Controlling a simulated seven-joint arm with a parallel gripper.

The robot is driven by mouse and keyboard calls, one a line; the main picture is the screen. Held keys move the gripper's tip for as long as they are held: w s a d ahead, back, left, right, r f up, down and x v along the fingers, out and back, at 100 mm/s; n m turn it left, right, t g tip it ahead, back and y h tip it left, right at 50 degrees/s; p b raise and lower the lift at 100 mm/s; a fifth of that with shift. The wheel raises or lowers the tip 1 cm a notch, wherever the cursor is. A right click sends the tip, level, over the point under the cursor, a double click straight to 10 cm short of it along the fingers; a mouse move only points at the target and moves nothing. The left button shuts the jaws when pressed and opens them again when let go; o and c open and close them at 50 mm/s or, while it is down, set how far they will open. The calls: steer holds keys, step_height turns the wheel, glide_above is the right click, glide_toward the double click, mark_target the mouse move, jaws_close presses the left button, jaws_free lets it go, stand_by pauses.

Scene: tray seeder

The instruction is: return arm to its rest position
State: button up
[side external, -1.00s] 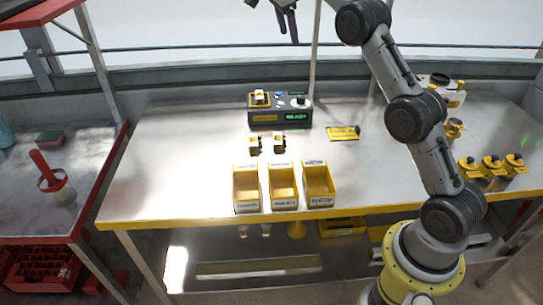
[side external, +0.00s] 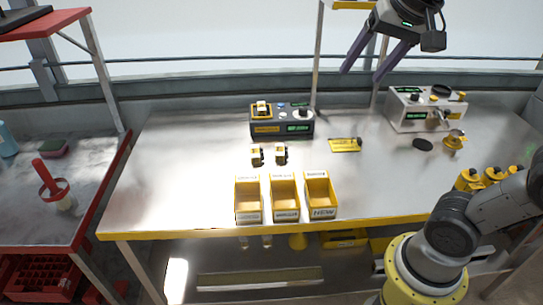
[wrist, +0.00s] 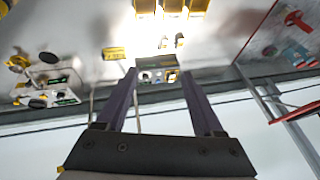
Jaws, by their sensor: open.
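My gripper (side external: 362,66) is at the top right in the side external view, raised well above the back of the metal table (side external: 190,160). Its two long purple-grey fingers are spread apart with nothing between them. In the wrist view the fingers of my gripper (wrist: 163,80) also stand apart and empty. The dark device with a green display (side external: 282,121) shows far beyond them, touching nothing of mine. My arm bends low at the right and passes partly out of the side external view.
Three yellow bins (side external: 284,198) stand at the table's front edge, with two small yellow-and-white parts (side external: 257,156) behind them. A grey instrument (side external: 425,110) stands at the back right. Several yellow items (side external: 493,175) sit near my arm. A red-edged side table (side external: 60,185) is at the left.

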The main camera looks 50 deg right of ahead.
steer(key=s+a+f+n, duration=0.1)
steer(key=s+f+n, duration=0.2)
steer(key=f+n, duration=0.2)
steer(key=s+a+f+n+y, duration=0.1)
steer(key=s+f+n, duration=0.3)
steer(key=f, duration=0.5)
steer(key=shift+s+a+n+y, duration=0.3)
steer(key=shift+a+n, duration=0.1)
steer(key=shift+a, duration=0.35)
